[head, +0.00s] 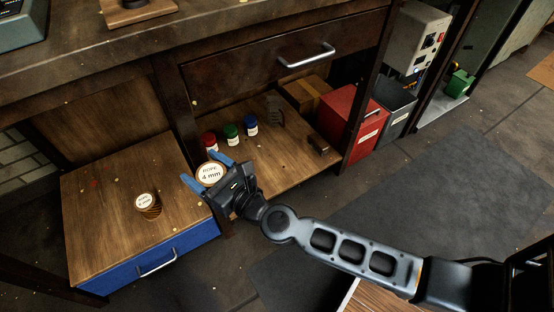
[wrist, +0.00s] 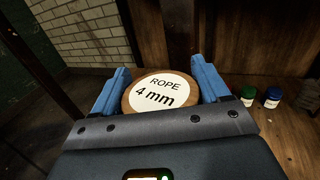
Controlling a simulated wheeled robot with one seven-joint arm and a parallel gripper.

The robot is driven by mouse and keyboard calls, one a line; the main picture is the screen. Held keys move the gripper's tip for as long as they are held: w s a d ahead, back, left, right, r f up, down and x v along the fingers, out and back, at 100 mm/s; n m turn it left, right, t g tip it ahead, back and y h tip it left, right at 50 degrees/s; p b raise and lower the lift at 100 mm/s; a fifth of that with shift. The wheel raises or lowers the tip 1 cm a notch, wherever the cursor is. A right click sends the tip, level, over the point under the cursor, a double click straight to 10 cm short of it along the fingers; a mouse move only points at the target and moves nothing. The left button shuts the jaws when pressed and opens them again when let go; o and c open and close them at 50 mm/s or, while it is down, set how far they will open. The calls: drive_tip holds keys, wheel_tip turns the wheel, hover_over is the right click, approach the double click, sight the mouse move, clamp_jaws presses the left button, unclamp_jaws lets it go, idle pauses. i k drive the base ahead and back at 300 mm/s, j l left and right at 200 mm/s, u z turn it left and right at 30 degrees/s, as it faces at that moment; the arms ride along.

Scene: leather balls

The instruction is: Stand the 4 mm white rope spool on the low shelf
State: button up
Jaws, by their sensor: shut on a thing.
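The 4 mm rope spool (head: 210,174) has a round white label reading "ROPE 4 mm" and a brown rim. It is held between the blue fingers of my gripper (head: 207,172). The wrist view shows the spool (wrist: 159,92) label-up between both fingers of the gripper (wrist: 160,88). The rope wound on it is hidden. The low shelf (head: 290,150) is the wooden board under the drawer. The gripper and spool are at the shelf's front left, near the blue-fronted cabinet; their height above it is unclear.
Red (head: 209,141), green (head: 230,131) and blue (head: 251,125) jars stand on the shelf behind the spool. Another rope spool (head: 148,203) stands on the blue-fronted cabinet (head: 120,190). A red box (head: 352,120) is right of the shelf. The shelf's front middle looks clear.

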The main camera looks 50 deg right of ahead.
sight(265, 173)
drive_tip(key=i+l, duration=0.1)
drive_tip(key=l, duration=0.35)
drive_tip(key=i+z, duration=0.1)
drive_tip(key=i, duration=0.35)
drive_tip(key=i+j, duration=0.2)
drive_tip(key=i, duration=0.25)
drive_tip(key=l+z, duration=0.05)
